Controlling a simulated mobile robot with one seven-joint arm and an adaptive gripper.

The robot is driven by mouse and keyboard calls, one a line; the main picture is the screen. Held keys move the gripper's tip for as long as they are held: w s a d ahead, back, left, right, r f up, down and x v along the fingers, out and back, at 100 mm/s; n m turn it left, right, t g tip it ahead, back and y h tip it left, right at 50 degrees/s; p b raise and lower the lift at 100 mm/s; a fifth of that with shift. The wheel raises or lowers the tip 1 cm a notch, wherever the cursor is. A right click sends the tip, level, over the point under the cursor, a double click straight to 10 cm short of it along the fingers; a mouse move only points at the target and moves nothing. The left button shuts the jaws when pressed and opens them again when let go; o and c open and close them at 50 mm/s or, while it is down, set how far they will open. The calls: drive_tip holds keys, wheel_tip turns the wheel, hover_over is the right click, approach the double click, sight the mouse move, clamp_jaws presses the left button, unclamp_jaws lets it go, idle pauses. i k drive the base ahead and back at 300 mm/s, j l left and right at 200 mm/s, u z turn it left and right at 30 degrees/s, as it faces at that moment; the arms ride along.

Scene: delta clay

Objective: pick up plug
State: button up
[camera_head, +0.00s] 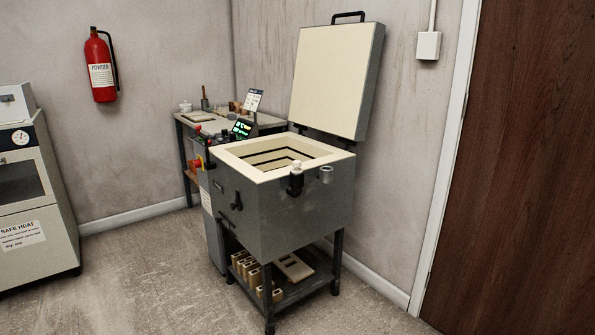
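A small pale, knob-like piece (296,165), which looks like the plug, sits at the front rim of the open kiln (270,218). It stands at the top of a dark fitting (296,184) on the kiln's outer wall. Whether it rests in that fitting or is fixed to it is too small to tell. A short grey cylindrical holder (326,174) is on the wall just to its right, apart from it. My gripper is not in view.
The kiln's lid (335,80) stands raised at the back. Bricks (255,275) lie on the shelf below. A bench (205,125) with small items stands behind left, an oven cabinet (35,200) far left, a wooden door (520,160) right. The floor (160,275) in front is clear.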

sight(296, 165)
drive_tip(key=i+j+z, duration=0.15)
drive_tip(key=i+j, duration=0.35)
drive_tip(key=i+j+z, duration=0.15)
drive_tip(key=i+j, duration=0.4)
drive_tip(key=i+j+z, duration=0.15)
drive_tip(key=i+j, duration=0.4)
drive_tip(key=i+j+z, duration=0.15)
drive_tip(key=i+j, duration=0.35)
drive_tip(key=j, duration=0.25)
